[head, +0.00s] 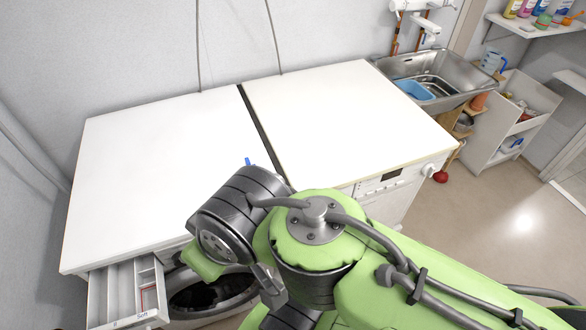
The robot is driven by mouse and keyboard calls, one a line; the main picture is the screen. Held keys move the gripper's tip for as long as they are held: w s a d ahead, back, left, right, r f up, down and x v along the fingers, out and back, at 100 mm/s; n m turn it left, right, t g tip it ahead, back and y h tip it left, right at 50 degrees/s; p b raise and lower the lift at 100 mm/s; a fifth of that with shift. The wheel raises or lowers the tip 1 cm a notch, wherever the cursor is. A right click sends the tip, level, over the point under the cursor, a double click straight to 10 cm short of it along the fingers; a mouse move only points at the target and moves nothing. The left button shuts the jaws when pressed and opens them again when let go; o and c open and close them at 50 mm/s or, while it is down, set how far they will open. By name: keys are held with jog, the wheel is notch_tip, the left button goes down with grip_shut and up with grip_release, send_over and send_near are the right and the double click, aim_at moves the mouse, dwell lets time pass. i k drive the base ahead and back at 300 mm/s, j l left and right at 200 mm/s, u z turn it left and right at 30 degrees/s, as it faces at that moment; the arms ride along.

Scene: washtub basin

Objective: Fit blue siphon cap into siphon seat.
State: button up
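A small blue piece (249,161), which looks like the blue siphon cap, shows just above my arm's dark joint, near the front of the white machine tops. My arm hides its lower part, so I cannot tell what it rests on. An open detergent drawer (97,302) with several compartments juts out at the lower left. I cannot make out the siphon seat in it. My green and black arm fills the lower middle. My gripper is not visible, so its hold and its distance to the cap do not show.
Two white machines stand side by side, left (150,170) and right (340,110), with a dark gap between them and bare tops. A round dark door opening (200,293) is below. A steel sink (455,75) with a blue basin (415,89) and a shelf unit (515,125) stand at right.

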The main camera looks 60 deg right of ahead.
aim_at(130, 294)
jog(key=k+z, duration=0.15)
jog(key=z, duration=1.05)
jog(key=k+u, duration=0.1)
jog(key=u, duration=1.9)
jog(key=z, duration=1.95)
jog(key=l+u, duration=0.15)
jog(key=u, duration=0.3)
jog(key=i+l+u, duration=0.1)
jog(key=l+u, duration=0.15)
jog(key=u, duration=0.15)
jog(key=l+u, duration=0.2)
jog(key=u, duration=0.25)
jog(key=l+u, duration=0.2)
jog(key=u, duration=0.2)
